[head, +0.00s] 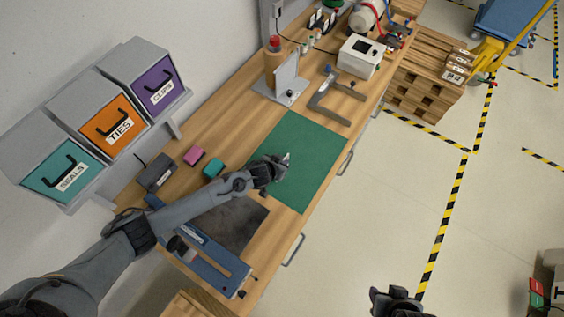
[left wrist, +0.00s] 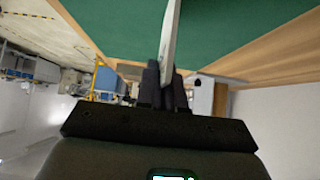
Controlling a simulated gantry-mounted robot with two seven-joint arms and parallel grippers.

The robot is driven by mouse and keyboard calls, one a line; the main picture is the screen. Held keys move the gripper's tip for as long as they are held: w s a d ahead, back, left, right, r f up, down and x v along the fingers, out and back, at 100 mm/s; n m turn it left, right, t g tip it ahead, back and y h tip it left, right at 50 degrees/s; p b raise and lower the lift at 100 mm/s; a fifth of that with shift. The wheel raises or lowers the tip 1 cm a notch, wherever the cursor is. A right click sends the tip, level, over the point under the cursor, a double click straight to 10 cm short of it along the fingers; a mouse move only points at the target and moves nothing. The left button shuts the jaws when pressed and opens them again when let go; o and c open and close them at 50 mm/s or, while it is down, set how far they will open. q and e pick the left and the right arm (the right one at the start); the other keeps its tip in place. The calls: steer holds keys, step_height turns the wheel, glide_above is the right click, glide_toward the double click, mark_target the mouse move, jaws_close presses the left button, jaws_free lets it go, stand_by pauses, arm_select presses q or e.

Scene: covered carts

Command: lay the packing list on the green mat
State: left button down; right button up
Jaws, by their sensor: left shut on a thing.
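The green mat (head: 312,150) lies flat on the wooden bench, and its surface is bare apart from where my arm covers it. My left gripper (head: 281,166) is over the mat's left part. It is shut on a thin pale thing (head: 287,157), taken to be the packing list. In the left wrist view the packing list (left wrist: 170,35) shows nearly edge-on, standing out from the shut fingers (left wrist: 164,85), with the green mat (left wrist: 235,22) behind it. I cannot tell whether it touches the mat. My right gripper (head: 396,301) shows only partly, low in the head view.
A grey clamp-like frame (head: 322,104) and a stand with a red top (head: 274,62) are beyond the mat. A pink block (head: 195,156) and a teal block (head: 213,168) lie to its left. A dark sheet (head: 236,222) lies nearer. Labelled bins (head: 113,130) stand by the wall.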

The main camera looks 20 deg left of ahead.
arm_select(q)
steer(key=shift+f, duration=0.25)
steer(key=c, duration=1.3)
jaws_free()
steer(key=shift+o, duration=0.2)
steer(key=shift+r, duration=0.1)
steer(key=shift+r, duration=0.2)
steer(key=shift+s+a+r, duration=0.1)
steer(key=shift+s+r, duration=0.25)
steer(key=shift+r, duration=0.05)
steer(key=v, duration=1.1)
steer(key=shift+p, duration=0.4)
